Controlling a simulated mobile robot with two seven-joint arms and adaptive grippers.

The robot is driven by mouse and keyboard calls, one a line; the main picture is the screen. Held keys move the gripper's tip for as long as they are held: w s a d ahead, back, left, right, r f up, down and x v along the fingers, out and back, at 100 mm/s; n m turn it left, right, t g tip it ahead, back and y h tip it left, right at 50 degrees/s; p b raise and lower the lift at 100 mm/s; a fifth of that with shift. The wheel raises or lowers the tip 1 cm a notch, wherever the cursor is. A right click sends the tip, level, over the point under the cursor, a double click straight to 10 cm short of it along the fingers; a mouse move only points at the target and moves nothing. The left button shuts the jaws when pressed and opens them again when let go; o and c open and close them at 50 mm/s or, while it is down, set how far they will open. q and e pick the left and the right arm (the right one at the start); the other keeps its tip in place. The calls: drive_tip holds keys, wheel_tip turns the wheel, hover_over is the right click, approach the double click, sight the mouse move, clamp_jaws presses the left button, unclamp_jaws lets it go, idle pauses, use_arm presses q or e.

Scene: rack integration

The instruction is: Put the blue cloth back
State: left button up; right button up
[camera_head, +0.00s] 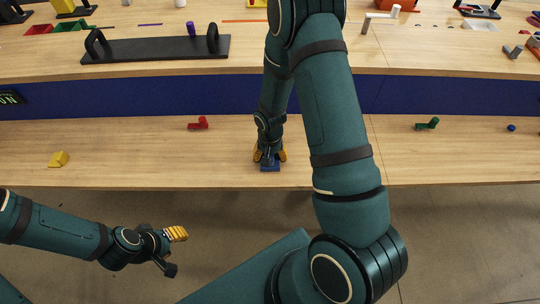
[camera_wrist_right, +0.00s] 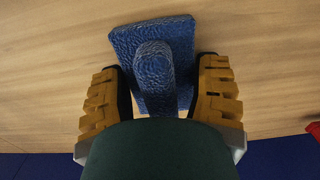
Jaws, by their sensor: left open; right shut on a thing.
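The blue cloth (camera_head: 270,168) is on the lower wooden shelf, close to its front edge. In the right wrist view the textured blue cloth (camera_wrist_right: 155,70) has a flat part and a raised, rounded part between my fingers. My right gripper (camera_head: 269,154) reaches down from above and is shut on the cloth; its yellow-padded fingers also show on both sides of it in the right wrist view (camera_wrist_right: 161,95). My left gripper (camera_head: 174,250) is open and empty at the lower left, in front of the shelf edge and over the floor.
On the lower shelf lie a red piece (camera_head: 198,123), a yellow block (camera_head: 58,159), a green piece (camera_head: 428,124) and a small blue ball (camera_head: 511,128). A black tray with handles (camera_head: 155,50) stands on the upper level, above a blue panel (camera_head: 180,97).

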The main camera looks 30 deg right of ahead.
drive_tip(key=shift+f, duration=0.1)
drive_tip(key=o, duration=1.2)
drive_tip(key=shift+c, duration=0.2)
drive_tip(key=shift+r, duration=0.55)
wheel_tip(320, 180, up, 11)
drive_tip(key=shift+f+p, duration=0.1)
drive_tip(key=shift+p, duration=1)
drive_tip(key=s+a+f+n, duration=0.1)
drive_tip(key=a+f, duration=0.1)
drive_tip(key=a, duration=0.1)
drive_tip(key=s+a+f+y, duration=0.1)
drive_tip(key=s+a+f, duration=0.1)
drive_tip(key=a, duration=0.1)
drive_tip(key=s+a+f+n+y, duration=0.1)
drive_tip(key=a+f, duration=0.1)
drive_tip(key=a, duration=0.2)
drive_tip(key=shift+s+f+n+t, duration=0.15)
drive_tip(key=shift+n+t, duration=0.15)
drive_tip(key=shift+t, duration=0.1)
drive_tip(key=s+a+f+n+t+y, duration=0.1)
drive_tip(key=s+a+f+n, duration=0.1)
drive_tip(key=s+a, duration=0.3)
drive_tip(key=shift+a+f+y, duration=0.2)
drive_tip(key=shift+a+y, duration=0.2)
drive_tip(key=shift+a, duration=0.75)
